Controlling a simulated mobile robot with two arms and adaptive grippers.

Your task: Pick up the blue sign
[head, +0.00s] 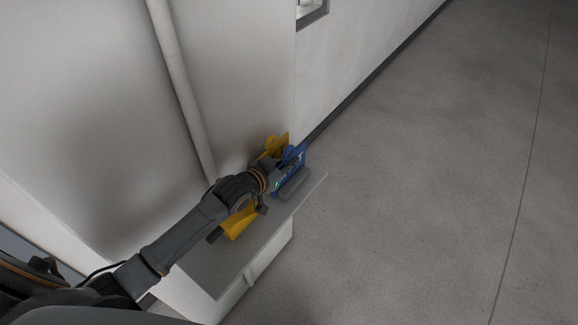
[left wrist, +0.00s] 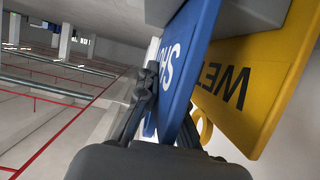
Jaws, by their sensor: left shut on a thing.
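The blue sign (head: 301,154) is at the far end of a grey-topped ledge in the head view. It shows large in the left wrist view (left wrist: 186,62), with white letters on its face. My left gripper (head: 291,160) reaches along the ledge and is shut on the blue sign. In the left wrist view its dark fingers (left wrist: 160,125) are at the sign's edge. A yellow sign (left wrist: 247,80) with dark letters stands close beside the blue one, also seen in the head view (head: 272,144). I cannot tell whether the two signs touch. My right gripper is not in view.
The ledge (head: 228,272) runs along a white wall with a vertical pipe (head: 182,90). Another yellow thing (head: 239,222) is on the ledge under my left arm. Open grey floor (head: 420,200) lies to the right.

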